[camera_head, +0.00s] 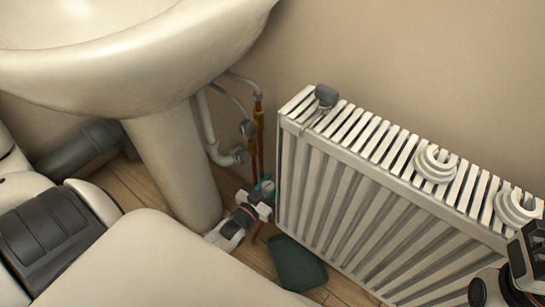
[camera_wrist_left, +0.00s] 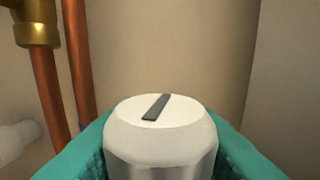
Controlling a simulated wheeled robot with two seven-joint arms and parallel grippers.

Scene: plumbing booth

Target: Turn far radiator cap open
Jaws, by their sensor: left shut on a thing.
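The white radiator cap (camera_wrist_left: 160,135) fills the lower middle of the left wrist view, with a dark bar mark on its flat top running slightly diagonally. My left gripper (camera_head: 264,188) is at the left end of the white radiator (camera_head: 350,185), low beside the pipes. Its teal fingers sit on both sides of the cap and are shut on it. In the head view the cap is mostly hidden by the gripper. Part of my right gripper (camera_head: 522,262) shows at the lower right edge, in front of the radiator; its fingertips are not clear.
Copper pipes (camera_wrist_left: 75,60) with a brass fitting (camera_wrist_left: 35,22) stand close behind the cap. A sink (camera_head: 130,60) on a pedestal (camera_head: 178,165) is to the left. Two white rolls (camera_head: 435,165) and a grey item (camera_head: 326,96) are on the radiator top. A dark green object (camera_head: 297,263) lies on the floor.

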